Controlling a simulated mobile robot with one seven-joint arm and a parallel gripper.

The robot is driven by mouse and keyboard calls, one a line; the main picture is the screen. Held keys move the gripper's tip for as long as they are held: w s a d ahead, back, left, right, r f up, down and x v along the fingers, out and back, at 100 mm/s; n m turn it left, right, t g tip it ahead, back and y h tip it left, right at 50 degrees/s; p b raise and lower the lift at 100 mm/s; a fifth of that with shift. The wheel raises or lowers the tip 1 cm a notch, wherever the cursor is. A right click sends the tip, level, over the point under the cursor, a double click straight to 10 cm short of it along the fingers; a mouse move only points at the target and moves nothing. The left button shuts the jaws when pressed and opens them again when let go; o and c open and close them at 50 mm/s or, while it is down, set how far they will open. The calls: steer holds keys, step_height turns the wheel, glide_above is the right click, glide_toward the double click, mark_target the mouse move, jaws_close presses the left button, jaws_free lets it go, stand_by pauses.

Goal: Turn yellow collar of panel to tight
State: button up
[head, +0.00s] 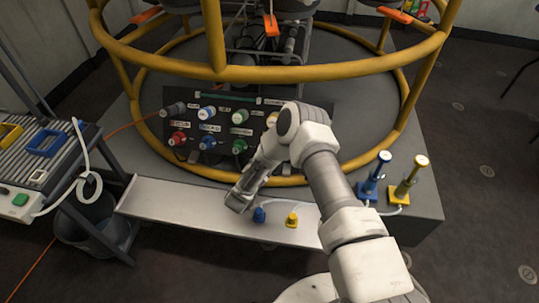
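The dark panel (224,129) stands inside the yellow ring frame and bears two rows of round collars. I see a grey collar (174,108), blue collars (207,112), a pale collar (240,116), a red collar (178,138) and a green collar (239,146). A small yellowish part (272,119) shows at the edge of my arm, which hides the panel's right side. I cannot tell whether it is the yellow collar. The labels are too small to read. My gripper (238,203) points down over the pale shelf, in front of and below the panel. Its finger opening cannot be made out.
A blue plug (259,214) and a yellow plug (291,220) stand on the shelf (180,205) right of my gripper. Blue (372,180) and yellow (405,183) upright fittings stand further right. Yellow rails (285,73) curve around the panel. A side table (62,150) stands at left.

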stand_by(0.5)
steer(key=o, duration=1.4)
steer(key=shift+c, duration=0.2)
steer(key=p+v, duration=0.5)
steer(key=v, duration=1.2)
steer(key=shift+a, duration=0.15)
steer(key=shift+s+r, duration=0.1)
steer(key=shift+s, duration=0.05)
